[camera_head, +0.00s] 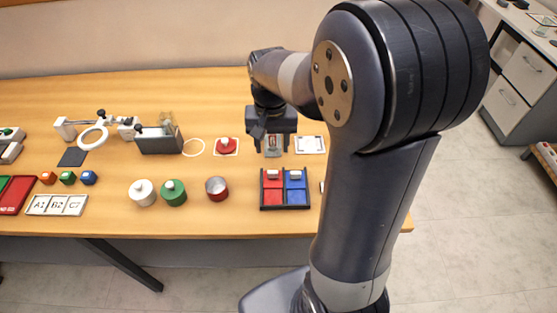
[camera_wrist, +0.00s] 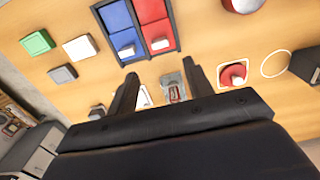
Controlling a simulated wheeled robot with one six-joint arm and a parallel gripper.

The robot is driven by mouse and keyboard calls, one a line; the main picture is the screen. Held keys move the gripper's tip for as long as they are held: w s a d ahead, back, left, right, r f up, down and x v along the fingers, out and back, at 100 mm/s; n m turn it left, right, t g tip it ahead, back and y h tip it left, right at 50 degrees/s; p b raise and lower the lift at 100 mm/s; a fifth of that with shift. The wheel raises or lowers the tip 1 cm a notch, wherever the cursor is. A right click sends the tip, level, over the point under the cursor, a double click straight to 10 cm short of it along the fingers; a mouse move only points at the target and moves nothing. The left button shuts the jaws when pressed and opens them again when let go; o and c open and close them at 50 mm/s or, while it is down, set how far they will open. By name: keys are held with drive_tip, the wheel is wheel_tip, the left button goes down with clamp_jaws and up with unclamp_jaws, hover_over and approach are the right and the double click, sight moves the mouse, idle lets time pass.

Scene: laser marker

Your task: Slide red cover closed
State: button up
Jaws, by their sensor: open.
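A black frame (camera_head: 284,208) near the front table edge holds two side-by-side lanes. The red cover (camera_head: 272,194) is in the left lane and the blue one (camera_head: 296,196) in the right. Each has a white handle block at its far end. In the wrist view the red cover (camera_wrist: 152,12) is right of the blue one, with its white handle (camera_wrist: 160,44) toward my gripper. My gripper (camera_head: 272,146) is open and empty, behind the frame and apart from it. In the wrist view its two fingers (camera_wrist: 161,85) are spread, pointing down.
A grey item (camera_head: 272,150) lies beneath my gripper, with a white framed card (camera_head: 310,145) to its right. A red knob on a white plate (camera_head: 226,146) is left. A red-and-silver cup (camera_head: 216,188) and lidded jars (camera_head: 173,192) stand left of the frame.

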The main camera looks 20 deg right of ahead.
sight(272, 172)
wheel_tip(272, 172, down, 10)
drive_tip(key=shift+s+r, duration=0.1)
drive_tip(key=shift+c, duration=0.3)
clamp_jaws()
idle(0.4)
